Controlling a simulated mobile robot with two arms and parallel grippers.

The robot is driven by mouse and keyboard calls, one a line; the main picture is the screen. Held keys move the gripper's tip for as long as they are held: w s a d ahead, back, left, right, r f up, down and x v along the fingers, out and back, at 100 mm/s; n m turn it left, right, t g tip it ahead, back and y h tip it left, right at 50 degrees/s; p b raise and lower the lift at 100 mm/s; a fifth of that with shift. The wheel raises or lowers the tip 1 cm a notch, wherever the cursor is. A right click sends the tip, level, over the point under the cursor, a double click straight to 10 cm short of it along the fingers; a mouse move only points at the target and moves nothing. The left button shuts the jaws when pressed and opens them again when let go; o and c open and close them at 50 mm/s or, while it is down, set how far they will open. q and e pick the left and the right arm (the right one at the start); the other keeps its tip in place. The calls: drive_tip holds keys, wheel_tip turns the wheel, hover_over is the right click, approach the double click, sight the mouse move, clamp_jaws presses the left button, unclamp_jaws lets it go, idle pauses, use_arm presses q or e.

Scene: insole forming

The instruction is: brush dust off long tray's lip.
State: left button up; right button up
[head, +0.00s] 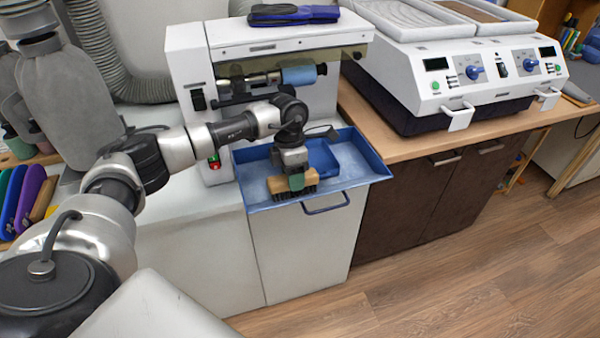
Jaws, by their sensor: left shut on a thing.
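The long blue tray (367,171) sits under the white grinding machine and juts out past the front of the counter. Its front lip has a handle (326,207). My left gripper (296,178) points down and is shut on a brush (309,179) with a tan wooden back and dark bristles. The brush is at the left part of the tray's front lip, bristles down. I cannot tell whether the bristles touch the lip. The gripper hides part of the brush and the tray's inside. No dust can be made out. My right gripper is not in view.
The white machine (185,75) stands directly behind the tray, with a blue roller (299,76). A darker blue pan (322,157) lies inside the tray. A white two-station unit (450,70) stands on the wooden counter at right. The floor (420,285) in front is clear.

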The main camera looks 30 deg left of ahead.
use_arm(q)
drive_tip(key=shift+s+a, duration=0.45)
drive_tip(key=shift+s, duration=0.1)
drive_tip(key=shift+w+r, duration=0.1)
drive_tip(key=shift+r+p, duration=2.6)
drive_tip(key=shift+r, duration=1.4)
drive_tip(key=shift+d, duration=0.1)
